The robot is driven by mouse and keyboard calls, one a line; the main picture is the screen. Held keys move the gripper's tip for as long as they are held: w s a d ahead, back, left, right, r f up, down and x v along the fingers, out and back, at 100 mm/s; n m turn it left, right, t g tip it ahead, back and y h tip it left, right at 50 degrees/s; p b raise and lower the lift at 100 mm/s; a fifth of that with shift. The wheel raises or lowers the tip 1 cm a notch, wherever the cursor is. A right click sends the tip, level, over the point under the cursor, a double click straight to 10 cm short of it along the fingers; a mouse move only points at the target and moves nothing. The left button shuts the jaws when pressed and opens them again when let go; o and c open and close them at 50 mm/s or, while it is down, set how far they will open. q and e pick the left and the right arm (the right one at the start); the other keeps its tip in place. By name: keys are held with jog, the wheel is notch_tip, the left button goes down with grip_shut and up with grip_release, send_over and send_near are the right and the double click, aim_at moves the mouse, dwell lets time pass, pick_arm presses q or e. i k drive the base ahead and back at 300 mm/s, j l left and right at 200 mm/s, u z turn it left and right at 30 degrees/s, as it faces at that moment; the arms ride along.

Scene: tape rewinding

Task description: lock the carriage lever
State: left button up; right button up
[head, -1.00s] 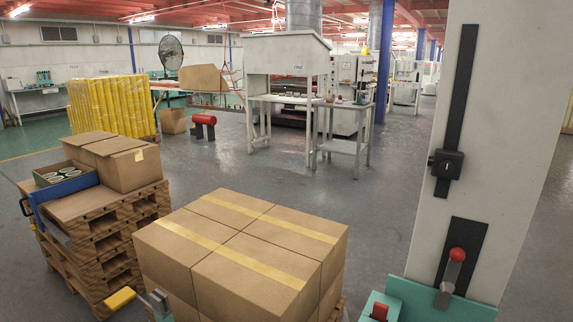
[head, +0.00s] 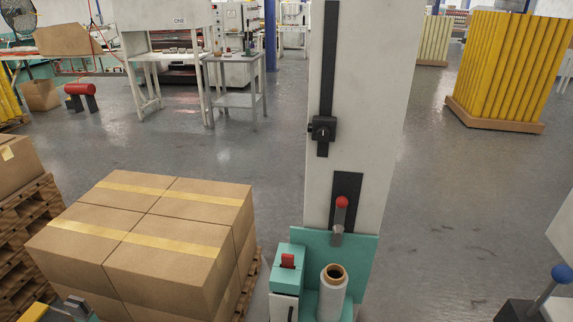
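A lever with a red knob (head: 342,203) and a grey shaft stands on a black plate (head: 354,184) on the pale column, knob up. It looks like the carriage lever, just above a teal carriage (head: 362,262). A black clamp block (head: 323,130) sits on the dark slot higher up the column. A second lever with a blue knob (head: 561,273) leans from a dark base at the lower right edge.
A white film roll (head: 333,290) stands beside a teal box with a red switch (head: 288,261). Stacked cartons (head: 150,250) stand left of the column. Yellow tubes (head: 515,65) stand at the back right. Floor right of the column (head: 450,200) is clear.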

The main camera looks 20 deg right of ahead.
aim_at(339, 226)
jog(key=z, duration=0.4)
jog(key=i+z, duration=0.15)
jog(key=z, duration=0.25)
jog(key=l+z, duration=0.1)
jog(key=z, duration=0.3)
jog(key=i+z, duration=0.1)
jog(key=z, duration=0.3)
